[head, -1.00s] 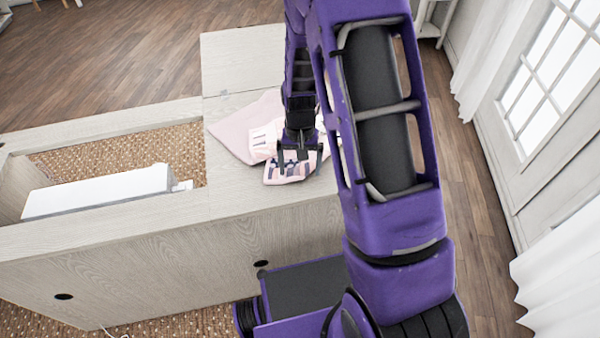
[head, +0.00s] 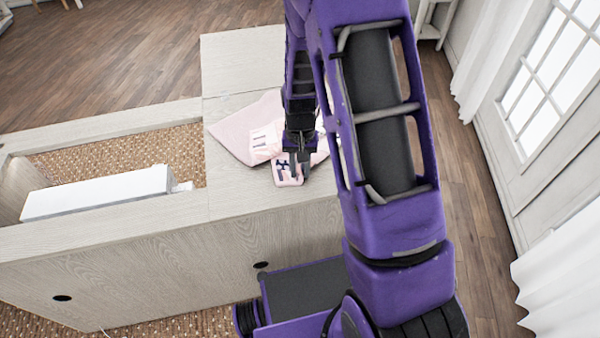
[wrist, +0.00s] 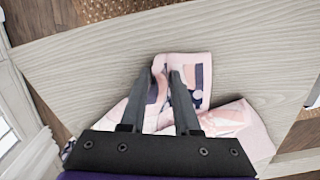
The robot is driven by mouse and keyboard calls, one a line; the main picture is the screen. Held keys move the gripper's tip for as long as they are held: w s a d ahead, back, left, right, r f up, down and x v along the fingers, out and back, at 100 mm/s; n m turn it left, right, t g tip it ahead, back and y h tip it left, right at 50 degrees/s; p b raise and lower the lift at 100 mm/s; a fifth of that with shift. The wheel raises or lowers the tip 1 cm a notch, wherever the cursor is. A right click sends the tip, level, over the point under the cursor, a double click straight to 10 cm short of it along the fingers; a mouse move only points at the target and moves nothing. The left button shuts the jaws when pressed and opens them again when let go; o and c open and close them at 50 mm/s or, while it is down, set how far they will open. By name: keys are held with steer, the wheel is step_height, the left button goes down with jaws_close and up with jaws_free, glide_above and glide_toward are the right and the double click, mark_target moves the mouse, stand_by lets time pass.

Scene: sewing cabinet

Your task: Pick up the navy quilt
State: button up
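The quilt (head: 243,137) is pale pink with navy and white patches, not plain navy. It lies rumpled on the cabinet top, one corner spread to the left. The quilt also shows in the wrist view (wrist: 240,122), on both sides of my fingers. My gripper (head: 299,174) points down at the quilt's near, patterned part. In the wrist view my gripper's fingertips (wrist: 166,70) are close together, with a fold of cloth pinched between them. The quilt's middle is hidden behind my arm and gripper.
The pale wood cabinet top (head: 240,190) is bare around the quilt. To the left is an open well holding a white sewing machine (head: 100,193). A curtained window (head: 560,70) is at the right. My arm blocks much of the head view.

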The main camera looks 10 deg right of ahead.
jaws_close()
step_height(320, 180, up, 12)
steer(key=p, duration=0.5)
steer(key=shift+p, duration=0.3)
step_height(320, 180, up, 9)
stand_by(0.4)
